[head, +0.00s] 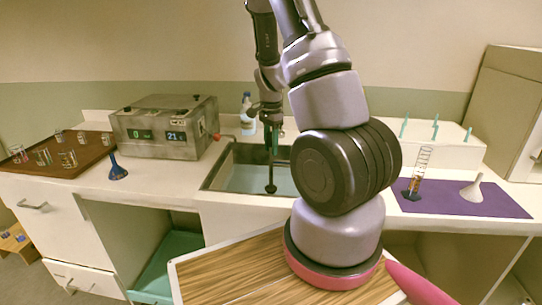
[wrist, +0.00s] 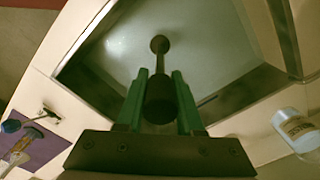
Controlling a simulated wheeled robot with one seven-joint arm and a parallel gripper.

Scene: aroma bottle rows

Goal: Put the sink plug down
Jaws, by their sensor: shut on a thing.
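My gripper (head: 272,138) hangs over the sink (head: 222,168), pointing down. Its green fingers (wrist: 160,76) are shut on the sink plug (head: 271,172), a dark upright rod with a round foot at its lower end. In the wrist view the dark top of the sink plug (wrist: 160,98) sits between the fingers, and its foot shows beyond, over the pale sink floor (wrist: 195,40). The foot is inside the sink's outline. I cannot tell whether it touches the bottom or hangs just above it.
A metal bath with displays (head: 165,128) stands left of the sink, near a blue funnel (head: 118,170) and a brown tray (head: 88,163) of glassware. A labelled bottle (head: 247,115) stands behind the sink.

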